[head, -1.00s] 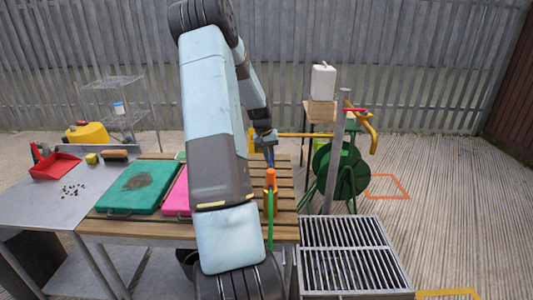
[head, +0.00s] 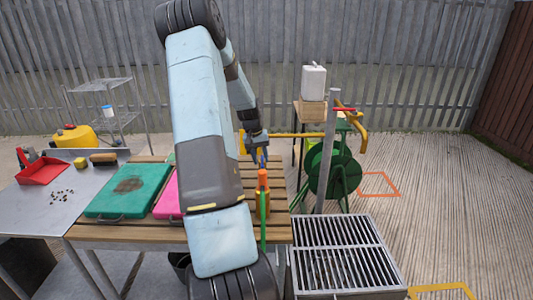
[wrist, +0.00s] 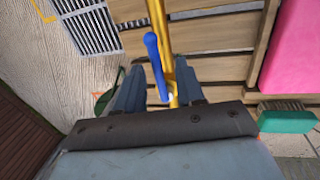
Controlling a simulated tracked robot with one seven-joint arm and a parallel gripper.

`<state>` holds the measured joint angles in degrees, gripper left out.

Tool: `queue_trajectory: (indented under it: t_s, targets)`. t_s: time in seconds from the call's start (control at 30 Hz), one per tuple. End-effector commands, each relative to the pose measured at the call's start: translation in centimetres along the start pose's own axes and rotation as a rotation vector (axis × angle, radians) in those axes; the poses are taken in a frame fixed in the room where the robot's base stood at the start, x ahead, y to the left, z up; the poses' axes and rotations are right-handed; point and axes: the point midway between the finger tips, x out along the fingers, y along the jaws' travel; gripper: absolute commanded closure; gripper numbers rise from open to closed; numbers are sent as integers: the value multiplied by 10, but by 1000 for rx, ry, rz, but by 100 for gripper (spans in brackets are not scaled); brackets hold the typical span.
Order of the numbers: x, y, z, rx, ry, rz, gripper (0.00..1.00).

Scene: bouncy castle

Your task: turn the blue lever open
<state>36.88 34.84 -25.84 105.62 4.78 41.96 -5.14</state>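The blue lever (wrist: 154,58) shows in the wrist view, its rounded knob end pointing away from my wrist. It sits against a yellow pipe (wrist: 160,25). My gripper (wrist: 160,88) is open, one finger on each side of the lever's lower part and the pipe; I cannot tell whether either finger touches. In the head view my gripper (head: 257,147) is just above the small visible part of the blue lever (head: 262,158), over the slatted table. My arm hides part of the table there.
An orange-topped green tool (head: 263,182) stands close below the lever. Green (head: 125,190) and pink (head: 168,197) boards lie on the slatted table (head: 130,232). A grill grate (head: 345,260) and green reel (head: 335,170) stand to the right. Open ground lies further right.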

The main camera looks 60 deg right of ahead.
Motion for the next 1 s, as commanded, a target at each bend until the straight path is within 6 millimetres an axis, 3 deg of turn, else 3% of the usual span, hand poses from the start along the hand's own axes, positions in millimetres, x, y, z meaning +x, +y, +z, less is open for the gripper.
queue_trajectory:
  t_s: [0.23, 0.7, 1.0]
  targets:
    - [-21, 0, -1, 0, 2, 0, 62]
    - [-110, -2, -1, -2, 4, 0, 62]
    - [-136, -2, -1, 0, 1, 0, 62]
